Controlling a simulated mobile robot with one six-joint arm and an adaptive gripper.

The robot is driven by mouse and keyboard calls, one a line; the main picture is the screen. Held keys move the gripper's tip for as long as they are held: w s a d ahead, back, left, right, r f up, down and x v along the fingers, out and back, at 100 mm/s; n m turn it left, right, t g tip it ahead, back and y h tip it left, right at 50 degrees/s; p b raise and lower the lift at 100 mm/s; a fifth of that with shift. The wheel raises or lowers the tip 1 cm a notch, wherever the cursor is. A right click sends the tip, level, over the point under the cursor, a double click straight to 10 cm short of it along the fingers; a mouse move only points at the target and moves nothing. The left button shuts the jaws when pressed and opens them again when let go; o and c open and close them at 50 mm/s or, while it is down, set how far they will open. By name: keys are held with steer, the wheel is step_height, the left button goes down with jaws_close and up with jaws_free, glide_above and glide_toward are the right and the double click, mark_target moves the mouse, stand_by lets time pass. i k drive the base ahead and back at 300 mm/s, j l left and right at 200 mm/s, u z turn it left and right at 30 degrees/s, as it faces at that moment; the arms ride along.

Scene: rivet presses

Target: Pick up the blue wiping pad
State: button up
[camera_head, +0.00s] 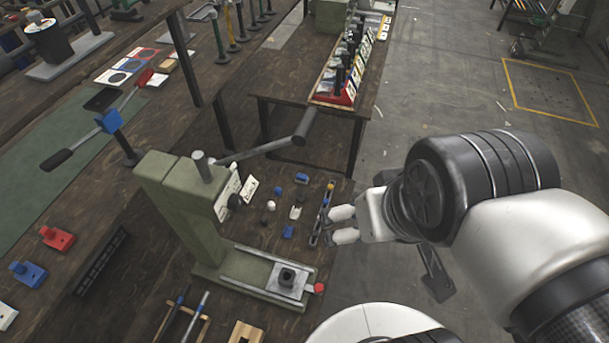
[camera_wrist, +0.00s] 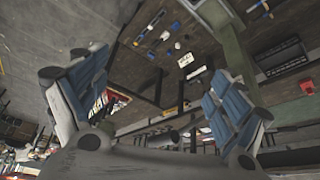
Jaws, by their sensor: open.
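Two small blue pieces lie on the dark wooden bench beside the green press: one (camera_head: 288,232) nearer and flat, one (camera_head: 302,178) farther back. I cannot tell for certain which is the blue wiping pad. My gripper (camera_head: 343,225) is open and empty, to the right of both pieces, by the bench's right edge. In the wrist view its two blue-padded fingers (camera_wrist: 155,98) are spread wide with nothing between them.
The green press (camera_head: 180,200) with its long lever stands left of the small parts. A spirit level (camera_head: 322,215) lies near the bench edge beside my gripper. White and dark parts lie between. Another table (camera_head: 285,75) stands behind. Open floor is on the right.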

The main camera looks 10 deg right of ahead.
mark_target(301, 178)
steer(key=u, duration=1.75)
steer(key=z, duration=1.75)
steer(key=i+l+u, duration=0.5)
steer(key=i+l, duration=0.15)
steer(key=i+l+u, duration=0.2)
steer(key=l, duration=0.35)
steer(key=i+l+u, duration=0.25)
steer(key=l, duration=0.25)
steer(key=i, duration=0.05)
